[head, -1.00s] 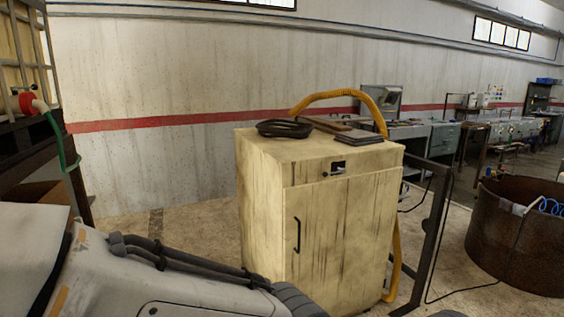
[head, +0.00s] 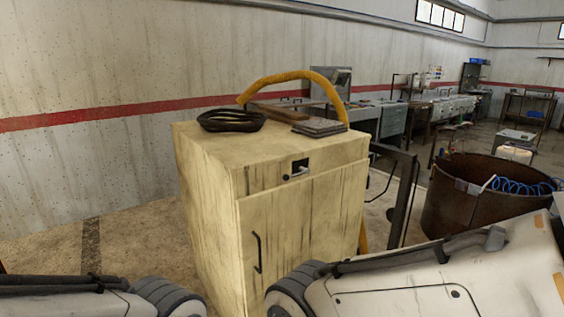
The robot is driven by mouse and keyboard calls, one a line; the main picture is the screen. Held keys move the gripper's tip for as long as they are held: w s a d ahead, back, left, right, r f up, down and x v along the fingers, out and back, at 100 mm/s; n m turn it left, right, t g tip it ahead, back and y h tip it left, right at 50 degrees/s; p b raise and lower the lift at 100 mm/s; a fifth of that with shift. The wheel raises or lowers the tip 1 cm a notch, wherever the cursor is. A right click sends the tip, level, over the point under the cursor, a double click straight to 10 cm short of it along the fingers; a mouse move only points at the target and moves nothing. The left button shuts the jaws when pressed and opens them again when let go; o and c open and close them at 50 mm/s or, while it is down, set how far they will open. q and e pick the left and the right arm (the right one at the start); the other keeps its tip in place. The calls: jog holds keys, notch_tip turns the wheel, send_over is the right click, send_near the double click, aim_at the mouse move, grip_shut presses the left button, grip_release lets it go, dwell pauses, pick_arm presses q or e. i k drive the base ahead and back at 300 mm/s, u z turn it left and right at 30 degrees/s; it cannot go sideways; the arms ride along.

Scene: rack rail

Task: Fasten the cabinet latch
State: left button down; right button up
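A pale yellow, streaked cabinet (head: 205,190) stands in the middle of the head view. Its front door (head: 310,215) has a dark upright bar handle (head: 257,252) near its left edge. The door looks shut or nearly so; I cannot tell whether it sits flush. The latch (head: 299,169) is a small light metal lever in a dark recess above the door, and its exact setting is too small to read. My arms come in low at the left and right, the right one covering the door's lower part. Neither gripper's fingers show.
A rusty round tub (head: 455,205) is farther right. Open floor lies left.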

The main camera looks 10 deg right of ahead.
aim_at(286, 177)
jog(key=z, duration=0.35)
jog(key=i, duration=1.1)
jog(key=z, duration=0.5)
